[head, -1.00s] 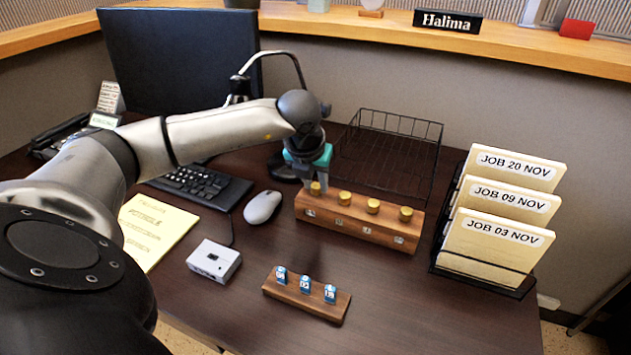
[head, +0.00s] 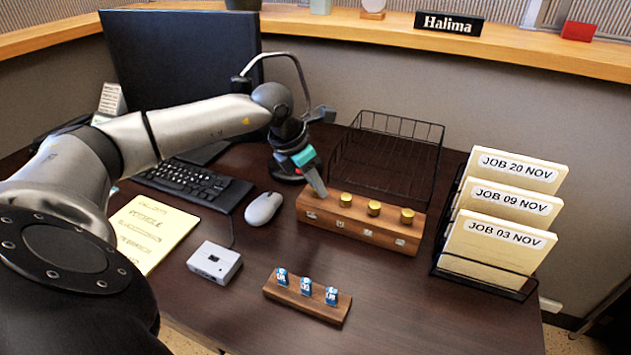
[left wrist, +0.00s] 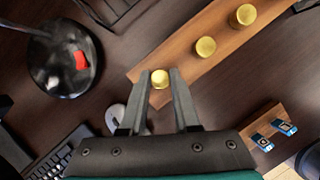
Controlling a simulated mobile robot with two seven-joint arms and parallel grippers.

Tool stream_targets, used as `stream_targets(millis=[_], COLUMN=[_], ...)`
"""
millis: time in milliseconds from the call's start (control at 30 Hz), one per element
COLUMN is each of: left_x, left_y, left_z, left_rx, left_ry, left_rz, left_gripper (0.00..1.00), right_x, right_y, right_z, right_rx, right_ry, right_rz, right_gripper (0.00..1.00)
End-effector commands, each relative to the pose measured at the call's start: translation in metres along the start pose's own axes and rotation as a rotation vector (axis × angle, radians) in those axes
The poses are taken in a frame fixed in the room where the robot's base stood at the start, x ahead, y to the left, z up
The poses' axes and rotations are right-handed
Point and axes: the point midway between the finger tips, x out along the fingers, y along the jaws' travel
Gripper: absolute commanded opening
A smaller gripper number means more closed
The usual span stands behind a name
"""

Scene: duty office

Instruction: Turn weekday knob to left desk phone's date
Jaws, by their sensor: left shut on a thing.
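A wooden block (head: 362,229) carries a row of brass knobs, with small pale windows on its front. My left gripper (head: 319,187) reaches down to the left end of the block and is shut on the leftmost knob (left wrist: 160,82), which shows between the two fingers in the left wrist view. The fingers hide that knob in the head view. The other knobs (head: 374,208) stand free to its right. The desk phone at the far left is mostly hidden behind my left arm, and no date on it can be read. My right gripper is not in view.
A black wire tray (head: 400,122) stands behind the block, and a job-folder rack (head: 484,286) stands to its right. A mouse (head: 263,209), keyboard (head: 195,184), yellow notepad (head: 150,232), small grey box (head: 214,262) and wooden strip with blue cubes (head: 312,309) lie in front and left.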

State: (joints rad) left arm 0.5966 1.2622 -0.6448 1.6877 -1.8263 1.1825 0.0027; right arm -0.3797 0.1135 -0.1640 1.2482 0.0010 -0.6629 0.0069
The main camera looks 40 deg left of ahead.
Motion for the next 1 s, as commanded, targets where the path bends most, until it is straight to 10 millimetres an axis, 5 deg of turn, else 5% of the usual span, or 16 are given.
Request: stream_targets(millis=[733,767,1000], left_x=[-0.001,-0.001,0.000], left_y=[0.001,0.001,0.001], left_z=[0.001,0.001,0.001], left_rx=[0.086,0.086,0.085], left_ry=[-0.002,-0.002,-0.001], left_rz=[-0.033,-0.033,-0.034], left_gripper=[0.00,0.33,0.60], right_x=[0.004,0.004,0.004], right_y=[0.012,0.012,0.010], right_z=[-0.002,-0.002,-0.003], right_rx=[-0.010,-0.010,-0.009], right_ry=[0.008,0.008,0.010], right_rz=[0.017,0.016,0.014], right_gripper=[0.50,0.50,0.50])
